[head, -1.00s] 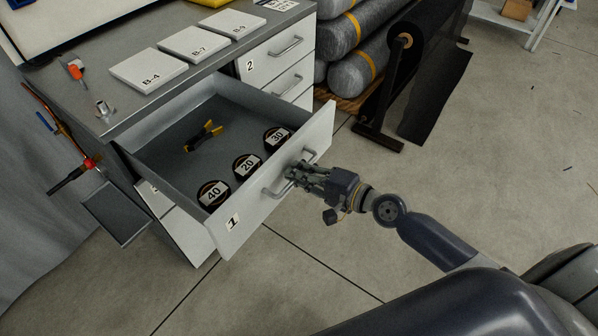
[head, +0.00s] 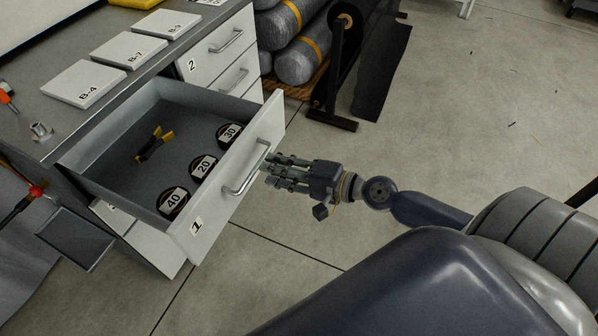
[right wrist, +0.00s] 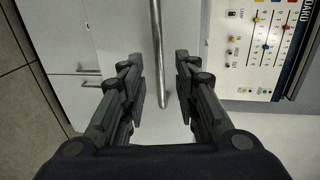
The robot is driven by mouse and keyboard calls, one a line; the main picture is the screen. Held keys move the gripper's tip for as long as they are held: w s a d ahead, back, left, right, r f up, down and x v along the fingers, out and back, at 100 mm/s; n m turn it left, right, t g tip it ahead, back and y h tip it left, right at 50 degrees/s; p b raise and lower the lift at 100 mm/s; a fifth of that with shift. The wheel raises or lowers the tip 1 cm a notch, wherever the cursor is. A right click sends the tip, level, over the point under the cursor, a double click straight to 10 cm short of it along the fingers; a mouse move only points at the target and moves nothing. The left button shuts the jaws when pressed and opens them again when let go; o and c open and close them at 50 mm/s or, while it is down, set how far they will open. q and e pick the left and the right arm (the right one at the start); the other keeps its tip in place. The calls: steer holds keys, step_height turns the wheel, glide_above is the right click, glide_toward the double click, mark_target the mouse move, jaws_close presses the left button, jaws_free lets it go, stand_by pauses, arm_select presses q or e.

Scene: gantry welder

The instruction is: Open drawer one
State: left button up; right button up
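Drawer one (head: 196,222), marked 1, is pulled well out of the grey cabinet. Its front carries a metal bar handle (head: 246,172). My right gripper (head: 269,170) is just in front of that handle, close to it. In the right wrist view my right gripper (right wrist: 159,62) has its fingers spread apart, and the handle bar (right wrist: 157,45) shows between them without either finger touching it. My left gripper is not in view.
Inside the drawer lie a yellow-black tool (head: 154,145) and round items marked 40 (head: 173,202), 20 (head: 203,166) and 30 (head: 229,134). White plates (head: 84,83) lie on the cabinet top. Drawer 2 (head: 214,48) is shut. Open floor (head: 450,150) lies to the right.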

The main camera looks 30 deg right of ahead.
steer(key=v, duration=0.6)
stand_by(0.5)
steer(key=s+d+f+g+h, duration=0.15)
steer(key=d+f, duration=0.25)
steer(key=f, duration=0.5)
steer(key=d+f+h, duration=0.3)
steer(key=f, duration=0.6)
steer(key=s+d+f+n+g+h, duration=0.15)
steer(key=s+f, duration=0.25)
steer(key=f, duration=0.4)
steer(key=s+d+f+n+g+h, duration=0.15)
steer(key=s+f, duration=0.25)
steer(key=f, duration=0.5)
steer(key=s+a+f+n+g, duration=0.3)
steer(key=s+a+f+n, duration=0.2)
steer(key=s+f, duration=0.4)
steer(key=s+a+f+n+g+h, duration=0.1)
steer(key=s+a+f+n+g, duration=0.3)
steer(key=s+f, duration=0.5)
steer(key=s+a+n, duration=0.1)
steer(key=s+a, duration=0.1)
steer(key=s, duration=0.4)
steer(key=shift+s+f+n, duration=0.25)
steer(key=shift+f+n, duration=0.15)
steer(key=shift+d+r+g, duration=0.1)
steer(key=shift+g, duration=0.15)
